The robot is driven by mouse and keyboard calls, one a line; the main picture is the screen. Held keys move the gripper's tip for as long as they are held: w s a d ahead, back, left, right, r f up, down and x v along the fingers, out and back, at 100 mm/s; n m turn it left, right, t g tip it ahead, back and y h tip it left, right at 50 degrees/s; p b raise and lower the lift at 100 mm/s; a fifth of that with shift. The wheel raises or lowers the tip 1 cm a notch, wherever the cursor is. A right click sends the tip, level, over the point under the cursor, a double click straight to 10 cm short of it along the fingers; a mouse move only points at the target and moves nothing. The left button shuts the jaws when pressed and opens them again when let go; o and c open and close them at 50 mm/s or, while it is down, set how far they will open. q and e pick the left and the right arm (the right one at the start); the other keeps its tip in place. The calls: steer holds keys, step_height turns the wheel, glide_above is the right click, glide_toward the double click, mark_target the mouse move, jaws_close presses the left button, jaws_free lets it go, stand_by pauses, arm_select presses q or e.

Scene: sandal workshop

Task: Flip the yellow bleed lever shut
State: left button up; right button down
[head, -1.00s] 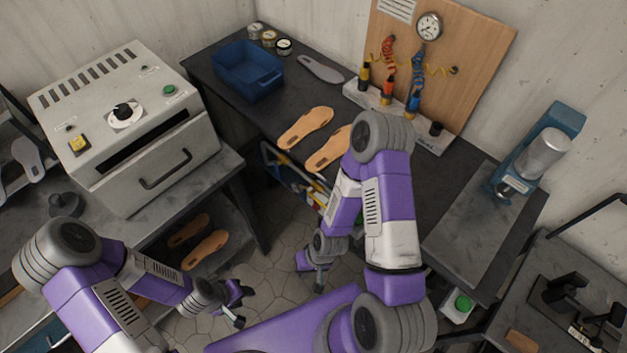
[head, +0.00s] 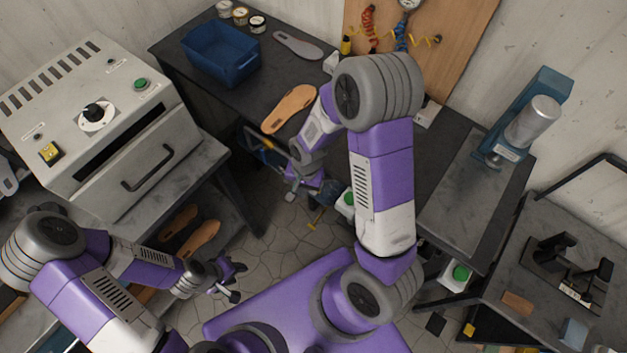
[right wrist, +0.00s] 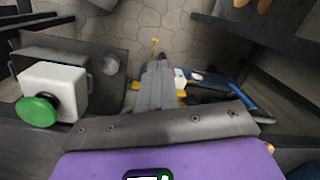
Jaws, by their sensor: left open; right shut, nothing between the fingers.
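In the right wrist view a thin yellow lever (right wrist: 154,44) stands out just beyond my fingertips; more yellow parts (right wrist: 135,84) show on both sides of the fingers. My right gripper (head: 291,196) is shut and empty, under the bench edge, a little left of the lever. Its grey fingers also show in the right wrist view (right wrist: 158,66) and hide part of the fitting. I cannot tell whether they touch. My left gripper (head: 232,284) is open and empty over the floor.
A white box with a green button (head: 347,202) hangs near the fitting; it shows large in the right wrist view (right wrist: 40,107). The dark bench (head: 285,72) carries a blue bin (head: 221,54) and an orange sole (head: 289,108). An oven (head: 110,130) stands left.

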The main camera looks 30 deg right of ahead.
arm_select(q)
steer(key=shift+r, duration=0.1)
arm_select(e)
steer(key=w+d+r+m+h, duration=0.1)
steer(key=d+r+m, duration=0.4)
steer(key=r, duration=0.6)
steer(key=shift+w, duration=0.4)
steer(key=shift+a+f, duration=0.1)
arm_select(q)
step_height(320, 180, down, 4)
steer(key=b, duration=0.3)
steer(key=shift+b, duration=0.35)
arm_select(e)
step_height(320, 180, down, 14)
steer(key=shift+r, duration=0.1)
